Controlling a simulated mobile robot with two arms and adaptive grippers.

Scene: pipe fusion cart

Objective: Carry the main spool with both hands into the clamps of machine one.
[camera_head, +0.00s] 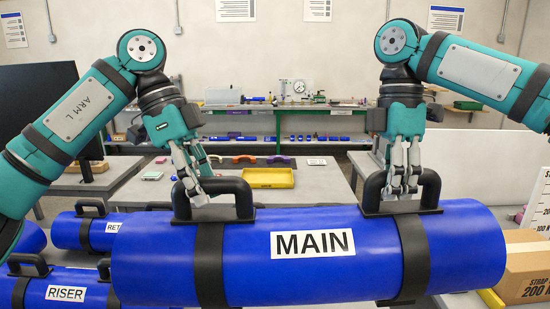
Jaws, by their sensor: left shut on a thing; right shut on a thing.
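The main spool (350,270) is a large blue pipe with a white MAIN label. It lies across the near middle of the head view, roughly level. Two black straps with black handles go around it. My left gripper (196,190) is shut on the left handle (243,196). My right gripper (404,188) is shut on the right handle (432,188). Both grippers reach down from above. What is under the spool is hidden by it. The clamps of machine one cannot be made out.
At left lie a blue RISER spool (30,291) and a partly hidden blue spool labelled RET (68,232). A cardboard box (525,262) stands close to the spool's right end. Behind are a grey table (315,190) with a yellow tray (268,179) and a back shelf bench.

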